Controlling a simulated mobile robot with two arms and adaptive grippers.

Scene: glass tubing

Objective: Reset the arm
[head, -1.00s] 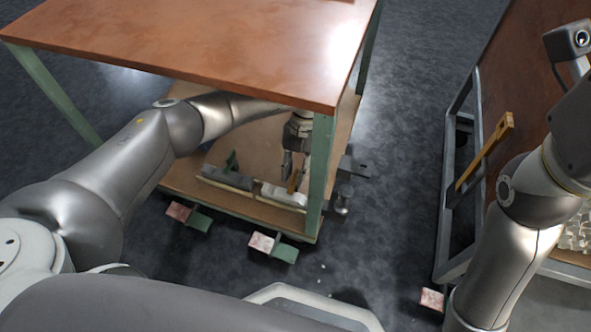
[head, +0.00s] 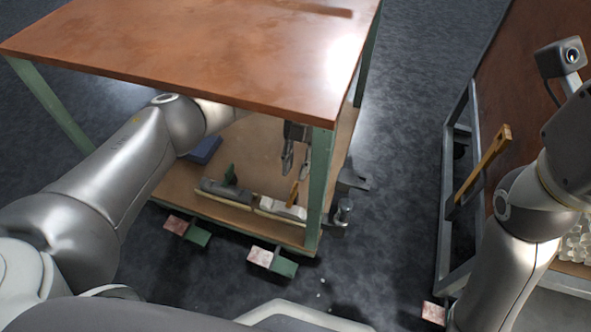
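My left arm reaches in from the left under the red-brown top of the workbench. My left gripper (head: 295,165) hangs below that top, beside the green front leg. Its two fingers point down and are apart, with nothing seen between them. It is above the lower shelf, over the grey-white tools there, and apart from them. The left wrist is hidden by the bench top. My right arm (head: 512,240) stands at the right edge of the view. Its gripper is out of view.
The workbench top (head: 190,50) overhangs the lower shelf (head: 180,183). The shelf holds a grey tool (head: 226,192), a white tool (head: 282,208) and a blue object (head: 205,149). A vise-like metal part (head: 343,212) sits by the leg. A second table (head: 540,70) stands right; floor lies between.

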